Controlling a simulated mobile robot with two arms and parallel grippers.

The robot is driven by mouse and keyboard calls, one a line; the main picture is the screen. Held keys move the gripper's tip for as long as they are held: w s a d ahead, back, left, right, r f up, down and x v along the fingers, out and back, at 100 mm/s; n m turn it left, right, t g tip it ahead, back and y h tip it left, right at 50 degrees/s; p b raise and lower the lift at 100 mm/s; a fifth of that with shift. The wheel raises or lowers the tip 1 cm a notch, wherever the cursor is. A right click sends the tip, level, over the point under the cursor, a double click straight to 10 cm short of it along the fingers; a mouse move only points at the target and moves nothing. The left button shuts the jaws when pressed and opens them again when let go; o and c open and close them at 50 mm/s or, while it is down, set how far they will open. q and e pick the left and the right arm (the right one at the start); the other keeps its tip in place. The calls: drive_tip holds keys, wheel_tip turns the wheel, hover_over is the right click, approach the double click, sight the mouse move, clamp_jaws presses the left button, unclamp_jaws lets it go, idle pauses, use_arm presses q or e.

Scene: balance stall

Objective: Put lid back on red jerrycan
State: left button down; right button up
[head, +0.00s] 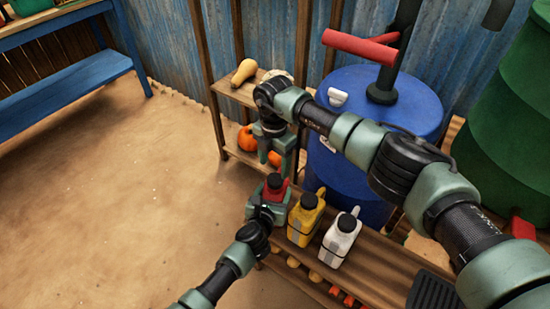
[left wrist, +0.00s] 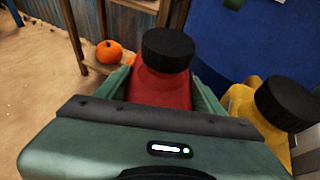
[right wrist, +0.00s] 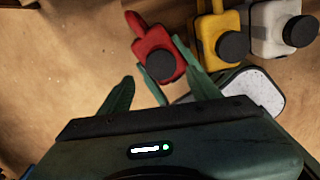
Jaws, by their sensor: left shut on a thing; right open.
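The red jerrycan (head: 283,196) stands at the left end of the wooden bench, and its body also shows in the left wrist view (left wrist: 158,88). A black lid (head: 274,181) sits upright on its neck; it also shows in the left wrist view (left wrist: 168,48) and right wrist view (right wrist: 160,65). I cannot tell how tightly it is seated. My left gripper (head: 267,208) is shut on the red jerrycan's body, one finger on each side. My right gripper (head: 275,163) is open and empty, pointing down above the lid and apart from it.
A yellow jerrycan (head: 304,220) and a white jerrycan (head: 338,241), both black-lidded, stand close to the right on the bench (head: 375,262). Behind are a blue barrel (head: 335,185) with a red-handled pump and a shelf with pumpkins (head: 247,138). The sandy floor at left is clear.

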sight(275, 179)
drive_tip(key=n, duration=0.7)
drive_tip(key=shift+r, duration=0.25)
drive_tip(key=n, duration=0.4)
drive_tip(key=shift+r+n, duration=0.2)
drive_tip(key=shift+n, duration=0.1)
drive_tip(key=n, duration=0.6)
drive_tip(key=shift+r+n, duration=0.25)
drive_tip(key=shift+n, duration=0.05)
drive_tip(key=n, duration=0.5)
drive_tip(key=shift+d+r, duration=0.1)
drive_tip(key=shift+r, duration=0.1)
drive_tip(key=shift+f, duration=4)
